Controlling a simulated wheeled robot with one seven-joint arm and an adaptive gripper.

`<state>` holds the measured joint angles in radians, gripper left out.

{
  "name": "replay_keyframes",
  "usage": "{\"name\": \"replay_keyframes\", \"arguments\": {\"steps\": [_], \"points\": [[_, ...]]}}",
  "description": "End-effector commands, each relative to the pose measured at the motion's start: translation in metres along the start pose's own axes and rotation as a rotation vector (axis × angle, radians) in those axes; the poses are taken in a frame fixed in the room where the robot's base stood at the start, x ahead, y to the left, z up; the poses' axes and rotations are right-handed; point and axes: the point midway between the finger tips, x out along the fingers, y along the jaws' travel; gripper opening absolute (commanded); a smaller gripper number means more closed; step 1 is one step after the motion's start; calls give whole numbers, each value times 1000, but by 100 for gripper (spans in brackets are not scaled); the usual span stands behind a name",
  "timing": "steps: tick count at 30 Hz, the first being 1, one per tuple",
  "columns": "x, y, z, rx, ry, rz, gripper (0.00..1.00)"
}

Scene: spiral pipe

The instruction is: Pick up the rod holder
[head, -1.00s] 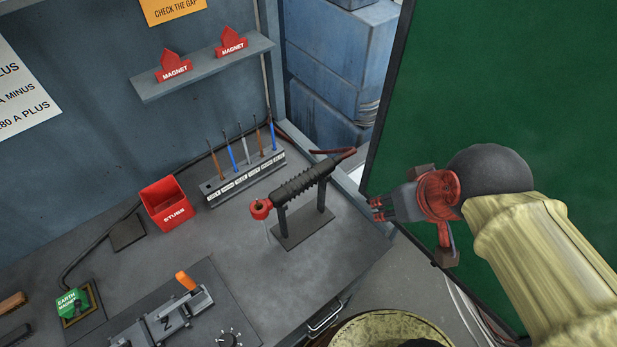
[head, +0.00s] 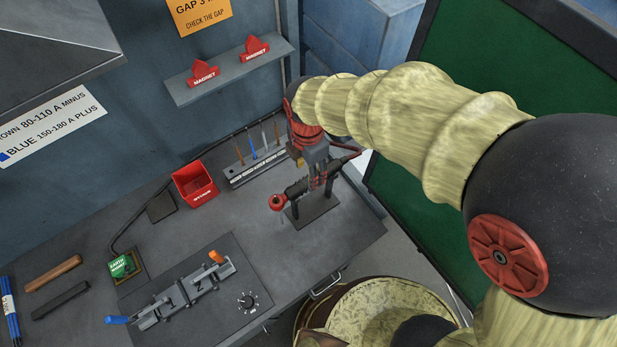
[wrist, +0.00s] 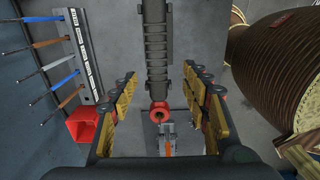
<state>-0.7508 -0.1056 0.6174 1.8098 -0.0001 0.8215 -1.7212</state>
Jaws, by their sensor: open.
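The rod holder (head: 297,188) is a black ribbed handle with a red ring-shaped head (head: 278,202). It lies across a dark two-post stand (head: 315,212) near the bench's right side. My gripper (head: 319,178) is over the handle, pointing down, and partly hides it in the head view. In the wrist view, the ribbed handle (wrist: 156,50) runs down the middle between the two spread fingers of my gripper (wrist: 160,88), with the red head toward the palm side. My gripper is open. I cannot tell whether a finger touches the handle.
A rack of thin rods (head: 256,168) stands close behind the stand, with a red box (head: 195,183) left of it. A shelf with red magnets (head: 232,70) is on the wall. A clamp fixture (head: 190,294) sits at the front. A green panel (head: 400,185) stands to the right.

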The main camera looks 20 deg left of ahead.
Motion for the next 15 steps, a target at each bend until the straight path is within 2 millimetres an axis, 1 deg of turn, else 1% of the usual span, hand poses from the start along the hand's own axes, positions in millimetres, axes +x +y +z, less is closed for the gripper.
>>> {"name": "replay_keyframes", "arguments": {"steps": [1,8,12,15], "points": [[8,-1,0,0,0,-3,47],[30,1,2,3,0,-3,47],[51,5,5,4,0,-1,47],[62,4,5,4,0,-1,47]]}}
